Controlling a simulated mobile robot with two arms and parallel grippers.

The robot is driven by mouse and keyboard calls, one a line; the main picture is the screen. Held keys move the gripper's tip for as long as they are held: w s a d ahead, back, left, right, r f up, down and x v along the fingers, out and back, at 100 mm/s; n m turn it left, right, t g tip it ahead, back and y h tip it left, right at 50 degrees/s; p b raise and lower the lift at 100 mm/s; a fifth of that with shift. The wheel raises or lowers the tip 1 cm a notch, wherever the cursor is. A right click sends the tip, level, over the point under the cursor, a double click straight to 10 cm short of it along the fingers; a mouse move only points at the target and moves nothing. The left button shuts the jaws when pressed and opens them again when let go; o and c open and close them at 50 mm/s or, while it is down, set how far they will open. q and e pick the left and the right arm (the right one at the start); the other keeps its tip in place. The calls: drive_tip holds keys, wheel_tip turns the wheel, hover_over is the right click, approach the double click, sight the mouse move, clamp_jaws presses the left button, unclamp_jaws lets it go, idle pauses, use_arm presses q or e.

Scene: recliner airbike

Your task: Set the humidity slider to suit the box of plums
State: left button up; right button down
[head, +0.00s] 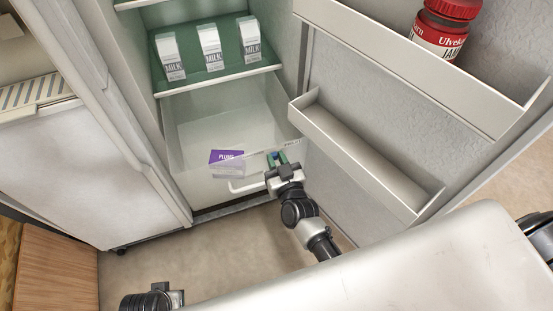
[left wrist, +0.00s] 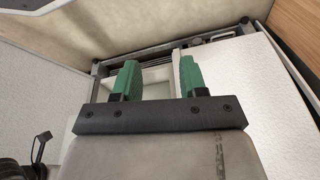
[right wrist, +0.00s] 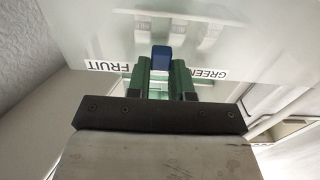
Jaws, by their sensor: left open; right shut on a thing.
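The purple box of plums (head: 227,156), lettered "PLUMS", lies in the clear crisper drawer (head: 190,112) at the bottom of the fridge. The blue humidity slider knob (right wrist: 161,57) is on the drawer front. In the right wrist view it sits between the label "FRUIT" (right wrist: 107,66) on the left and the label "GREENS" (right wrist: 207,74), partly covered, on the right. My right gripper (head: 277,159) is shut on the knob with its green fingers, which hide part of it and the track. My left gripper (left wrist: 155,80) is open and empty, away from the drawer.
Several milk cartons, one here (head: 210,47), stand on the green shelf (head: 235,70) above the drawer. The open fridge door, with a lower bin (head: 350,150) and a red-lidded jar (head: 440,30), is close to my right arm. A white handle (head: 245,187) is below the slider.

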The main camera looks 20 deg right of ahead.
use_arm(q)
drive_tip(key=shift+s+a+f+p, duration=0.1)
drive_tip(key=shift+s+f+p, duration=0.05)
drive_tip(key=shift+f, duration=0.45)
drive_tip(key=shift+s+a+f+p, duration=0.1)
drive_tip(key=shift+f+p, duration=0.05)
drive_tip(key=shift+f, duration=0.45)
use_arm(e)
drive_tip(key=shift+w+d, duration=0.1)
drive_tip(key=shift+d, duration=1.85)
drive_tip(key=c, duration=1)
unclamp_jaws()
drive_tip(key=shift+d, duration=0.15)
use_arm(q)
drive_tip(key=shift+d, duration=0.2)
drive_tip(key=shift+r, duration=0.1)
use_arm(e)
drive_tip(key=shift+s, duration=0.55)
use_arm(q)
drive_tip(key=f, duration=0.1)
drive_tip(key=s+f+p, duration=0.1)
drive_tip(key=f, duration=0.3)
drive_tip(key=shift+s+a+p, duration=0.15)
drive_tip(key=shift+s+p, duration=0.15)
drive_tip(key=shift+s, duration=0.05)
use_arm(e)
approach(286, 148)
drive_tip(key=s, duration=0.4)
drive_tip(key=shift+d+r, duration=0.1)
drive_tip(key=shift+d, duration=0.05)
